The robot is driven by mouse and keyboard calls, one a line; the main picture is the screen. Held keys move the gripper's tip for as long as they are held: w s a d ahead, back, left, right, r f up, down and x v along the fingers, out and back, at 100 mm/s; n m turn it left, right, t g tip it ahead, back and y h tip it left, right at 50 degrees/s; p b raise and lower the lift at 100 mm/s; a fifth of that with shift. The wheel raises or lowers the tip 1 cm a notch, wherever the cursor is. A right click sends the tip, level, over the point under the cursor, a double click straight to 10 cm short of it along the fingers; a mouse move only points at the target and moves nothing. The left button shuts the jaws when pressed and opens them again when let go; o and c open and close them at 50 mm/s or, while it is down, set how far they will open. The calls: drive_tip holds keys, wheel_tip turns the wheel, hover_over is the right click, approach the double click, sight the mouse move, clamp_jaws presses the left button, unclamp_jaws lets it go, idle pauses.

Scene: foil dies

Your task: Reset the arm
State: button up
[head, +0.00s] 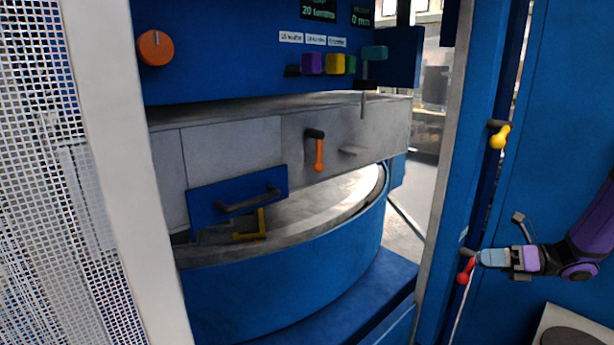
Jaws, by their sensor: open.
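My purple arm reaches in from the right edge in the head view. My gripper (484,258) points left, with its light blue fingertips close to a red-handled lever (466,271) on the blue post. The gripper is open. I cannot tell whether the fingertips touch the lever, and the gap between them is hard to see from this side. The red handle hangs down and slightly left, below and left of the fingertips.
A yellow-handled lever (499,137) sits higher on the post. The blue machine has an orange knob (156,48), an orange lever (318,153), a blue drawer front (225,205) and a round table (330,208). A mesh guard (50,160) stands left. A plate with a dark disc (575,330) is lower right.

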drive_tip(key=s+a+r+n+g+h, duration=0.7)
drive_tip(key=s+a+r+n, duration=0.5)
drive_tip(key=n, duration=0.4)
drive_tip(key=s+a+r+n+t+h, duration=0.3)
drive_tip(key=s+r+n+t+h, duration=0.3)
drive_tip(key=s+r+n+h, duration=0.2)
drive_tip(key=s+r+n, duration=0.2)
drive_tip(key=s+n, duration=0.2)
drive_tip(key=n, duration=0.2)
drive_tip(key=shift+t, duration=0.3)
